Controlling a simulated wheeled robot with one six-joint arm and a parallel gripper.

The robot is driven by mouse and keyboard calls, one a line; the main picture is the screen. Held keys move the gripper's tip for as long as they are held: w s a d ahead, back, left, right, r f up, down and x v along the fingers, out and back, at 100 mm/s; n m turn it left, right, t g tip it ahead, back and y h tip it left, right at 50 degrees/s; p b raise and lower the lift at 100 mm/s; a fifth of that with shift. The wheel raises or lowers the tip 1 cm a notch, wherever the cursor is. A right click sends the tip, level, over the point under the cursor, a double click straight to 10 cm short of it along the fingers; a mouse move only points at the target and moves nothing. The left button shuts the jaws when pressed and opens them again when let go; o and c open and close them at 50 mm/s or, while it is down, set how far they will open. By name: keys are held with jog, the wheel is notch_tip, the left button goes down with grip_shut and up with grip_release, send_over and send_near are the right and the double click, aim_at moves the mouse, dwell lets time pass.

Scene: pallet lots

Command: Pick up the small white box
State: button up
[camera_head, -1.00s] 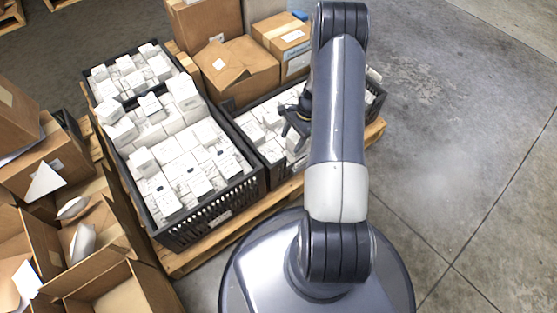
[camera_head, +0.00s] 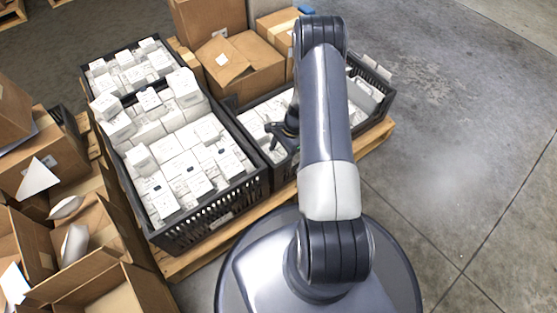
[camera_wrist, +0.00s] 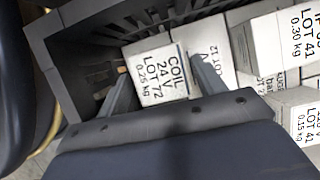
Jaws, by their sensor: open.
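Many small white boxes are in view; the frames do not single one out by looks alone. In the wrist view, a small white box (camera_wrist: 157,73) printed "COIL 24 V LOT 72 0.25 kg" lies near the corner of a dark crate. My gripper (camera_wrist: 160,84) is open, with one finger on each side of this box in the picture. Whether the fingers touch it cannot be told. In the head view my gripper (camera_head: 284,132) is over the right dark crate (camera_head: 262,171), partly hidden by my arm.
More white boxes (camera_wrist: 207,52) lie close to the right finger. The crate wall (camera_wrist: 88,38) rises close to the left finger. A larger crate (camera_head: 210,222) full of white boxes stands left, cardboard boxes (camera_head: 240,68) behind. Bare floor (camera_head: 460,130) is on the right.

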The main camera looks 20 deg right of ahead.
jog(key=shift+c, duration=0.3)
jog(key=c, duration=0.9)
jog(key=shift+o, duration=0.2)
